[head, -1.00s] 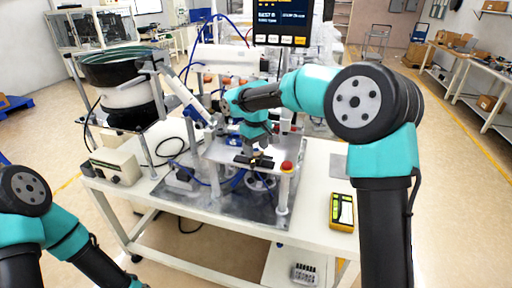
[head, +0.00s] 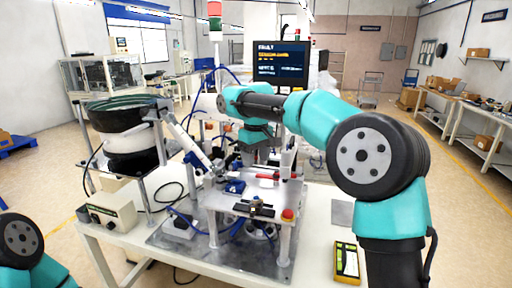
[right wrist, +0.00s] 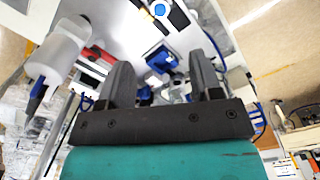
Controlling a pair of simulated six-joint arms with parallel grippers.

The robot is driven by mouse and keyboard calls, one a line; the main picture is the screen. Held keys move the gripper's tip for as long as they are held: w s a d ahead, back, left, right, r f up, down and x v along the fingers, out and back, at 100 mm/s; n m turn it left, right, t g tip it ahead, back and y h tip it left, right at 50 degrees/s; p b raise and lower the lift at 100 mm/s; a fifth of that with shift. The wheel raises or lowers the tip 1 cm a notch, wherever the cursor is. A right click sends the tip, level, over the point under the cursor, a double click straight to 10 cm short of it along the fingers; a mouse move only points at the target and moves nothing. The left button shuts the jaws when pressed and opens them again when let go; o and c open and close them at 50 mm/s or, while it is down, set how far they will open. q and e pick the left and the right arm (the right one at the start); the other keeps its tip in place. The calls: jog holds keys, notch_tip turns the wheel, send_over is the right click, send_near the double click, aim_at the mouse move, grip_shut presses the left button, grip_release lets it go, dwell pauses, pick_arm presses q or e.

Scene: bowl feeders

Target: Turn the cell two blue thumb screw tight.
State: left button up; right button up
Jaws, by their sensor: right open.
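My right gripper (head: 252,158) is in the head view above the back part of the cell's raised plate (head: 222,202). In the right wrist view its two dark fingers (right wrist: 162,68) are spread apart, with nothing held between them. A blue block (head: 235,186) sits on the plate, below and left of the gripper. Blue parts (right wrist: 162,60) show beyond the fingertips in the right wrist view, and a round blue piece (right wrist: 160,9) shows at its top edge. I cannot tell which blue part is the thumb screw. My left gripper is out of view.
A bowl feeder (head: 127,135) stands left with its sloping track reaching the plate. A red button (head: 288,214) is at the plate's front right corner. A screen (head: 281,64) rises behind. A yellow meter (head: 346,262) lies on the right of the white table.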

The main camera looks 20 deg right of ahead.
notch_tip(320, 180, up, 4)
jog(key=shift+f, duration=0.25)
